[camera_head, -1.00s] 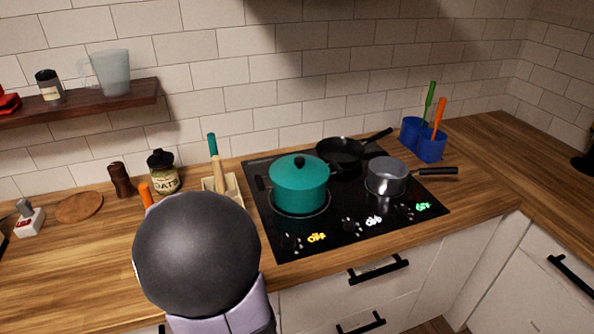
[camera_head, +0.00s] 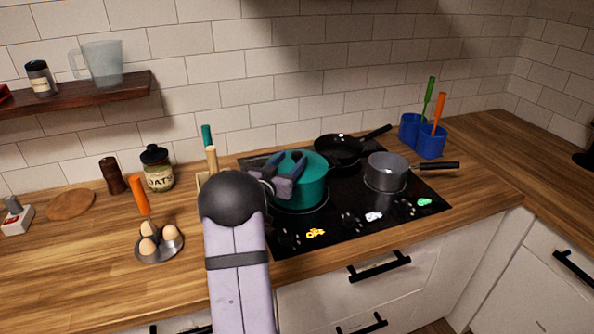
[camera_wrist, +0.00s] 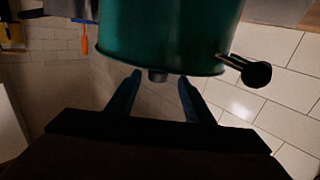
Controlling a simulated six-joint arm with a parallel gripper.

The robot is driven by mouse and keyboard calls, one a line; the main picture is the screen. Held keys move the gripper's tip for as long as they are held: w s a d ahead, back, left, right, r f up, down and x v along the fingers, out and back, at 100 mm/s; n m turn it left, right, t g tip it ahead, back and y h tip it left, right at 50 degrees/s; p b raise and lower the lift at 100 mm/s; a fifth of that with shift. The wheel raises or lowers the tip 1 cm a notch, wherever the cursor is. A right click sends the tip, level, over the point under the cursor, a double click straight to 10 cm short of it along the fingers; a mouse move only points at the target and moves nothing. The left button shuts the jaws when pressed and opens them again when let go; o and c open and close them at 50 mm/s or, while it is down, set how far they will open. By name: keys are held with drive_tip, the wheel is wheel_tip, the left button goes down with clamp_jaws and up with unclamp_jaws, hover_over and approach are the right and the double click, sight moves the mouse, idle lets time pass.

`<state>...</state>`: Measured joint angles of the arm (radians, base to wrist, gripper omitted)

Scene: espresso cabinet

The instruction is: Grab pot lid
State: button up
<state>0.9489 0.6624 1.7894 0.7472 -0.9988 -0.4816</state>
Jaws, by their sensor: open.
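The teal pot (camera_head: 312,190) stands on the left front of the cooktop, with its teal lid (camera_head: 314,160) on top. My gripper (camera_head: 287,176) is at the lid from the left and hides the lid's knob in the head view. The wrist view shows the pot (camera_wrist: 165,30) upside down, with the lid's dark knob (camera_wrist: 157,76) between my gripper's two fingertips (camera_wrist: 160,80). The fingers are open, one on each side of the knob with a gap. Whether either touches the lid is hard to tell.
A black frying pan (camera_head: 338,150) stands behind the pot, and a grey saucepan (camera_head: 385,173) to its right. A utensil holder (camera_head: 203,180) is close behind my arm. An egg tray (camera_head: 160,247) lies left on the counter. Blue utensil cups (camera_head: 431,143) stand at back right.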

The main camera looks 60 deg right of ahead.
sight(295, 157)
drive_tip(key=shift+s+d+m, duration=0.25)
drive_tip(key=shift+d+m, duration=0.05)
drive_tip(key=shift+d, duration=0.1)
drive_tip(key=shift+d, duration=0.2)
drive_tip(key=shift+d, duration=0.25)
drive_tip(key=shift+d+p, duration=0.45)
drive_tip(key=shift+d, duration=0.2)
drive_tip(key=shift+d, duration=0.15)
drive_tip(key=shift+w+d+f+p, duration=0.15)
drive_tip(key=shift+d+p, duration=0.5)
drive_tip(key=shift+d, duration=0.6)
drive_tip(key=shift+s+d+f+p, duration=0.1)
drive_tip(key=shift+d+p, duration=0.5)
drive_tip(key=shift+d, duration=0.6)
